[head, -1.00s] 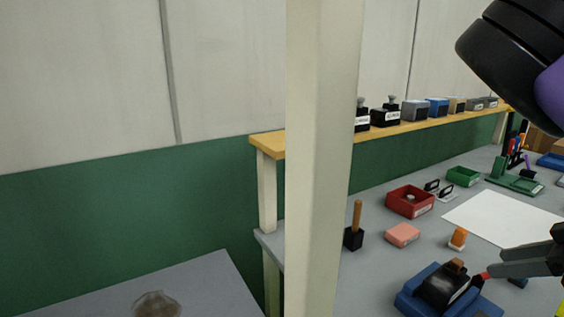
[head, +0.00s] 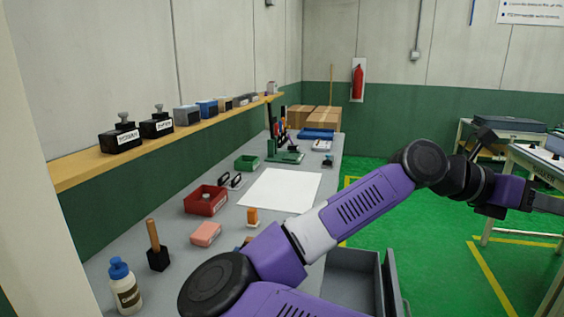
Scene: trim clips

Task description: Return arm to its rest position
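My purple and black arm (head: 355,208) reaches across the front of the head view toward the right. My gripper (head: 548,203) is at the right edge of the picture, out over the green floor and well clear of the workbench (head: 225,222). Only part of the gripper shows, with its grey fingers cut off by the picture's edge. I cannot tell whether its fingers are apart or together, and nothing held can be seen.
The bench holds a glue bottle (head: 123,287), a mallet (head: 156,247), a pink block (head: 206,234), a red bin (head: 206,200) and white paper (head: 281,189). An open grey drawer (head: 352,280) juts out behind my arm. Another table (head: 540,160) stands right.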

